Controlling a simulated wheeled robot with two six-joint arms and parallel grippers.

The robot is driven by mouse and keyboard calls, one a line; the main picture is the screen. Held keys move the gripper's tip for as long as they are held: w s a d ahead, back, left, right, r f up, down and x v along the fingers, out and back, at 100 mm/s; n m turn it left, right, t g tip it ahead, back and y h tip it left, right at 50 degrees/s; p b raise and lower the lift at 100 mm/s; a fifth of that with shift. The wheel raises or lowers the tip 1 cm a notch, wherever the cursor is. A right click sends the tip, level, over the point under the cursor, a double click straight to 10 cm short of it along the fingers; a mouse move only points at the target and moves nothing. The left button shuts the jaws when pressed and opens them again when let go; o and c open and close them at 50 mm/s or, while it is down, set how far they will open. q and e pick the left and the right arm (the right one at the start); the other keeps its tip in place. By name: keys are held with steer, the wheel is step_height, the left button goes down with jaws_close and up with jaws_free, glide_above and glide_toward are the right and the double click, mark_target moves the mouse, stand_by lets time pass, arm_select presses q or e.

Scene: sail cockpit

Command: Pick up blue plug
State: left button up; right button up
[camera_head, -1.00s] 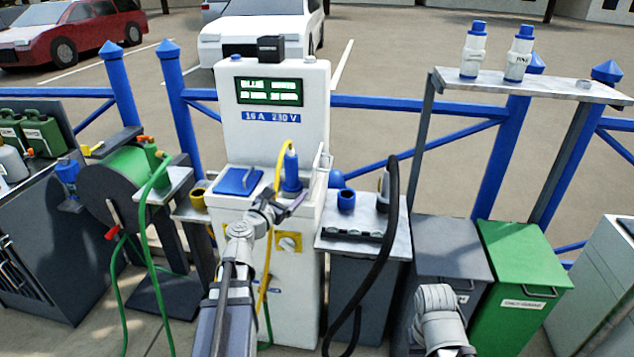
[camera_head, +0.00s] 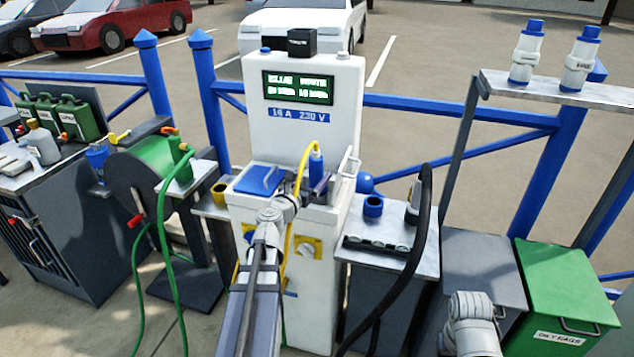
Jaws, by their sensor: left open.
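The blue plug (camera_head: 316,164) stands upright on the shelf of the white power pedestal (camera_head: 303,110), with a yellow cable (camera_head: 302,158) looping from its top. My left gripper (camera_head: 308,192) is open at the plug's lower part, in front of it from this view. One finger shows beside the plug's right side. The plug's lower end is partly hidden, and I cannot tell whether the fingers touch it. My right arm shows at the bottom right, but its gripper is out of view.
A blue socket lid (camera_head: 260,180) lies left of the plug. To the right, a metal-topped stand (camera_head: 398,232) holds a blue ring (camera_head: 373,206) and a black hose (camera_head: 421,225). A green hose reel (camera_head: 150,170) stands left. Grey and green bins (camera_head: 570,275) stand right.

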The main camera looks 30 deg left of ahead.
arm_select(q)
steer(key=shift+w+a+f, duration=0.1)
steer(key=shift+w+a, duration=0.1)
steer(key=shift+w, duration=0.95)
steer(key=shift+w+a+f, duration=0.1)
steer(key=shift+w+a, duration=0.1)
steer(key=shift+w, duration=0.95)
steer(key=shift+w+a, duration=0.2)
steer(key=shift+w, duration=0.95)
steer(key=shift+s, duration=0.1)
jaws_close()
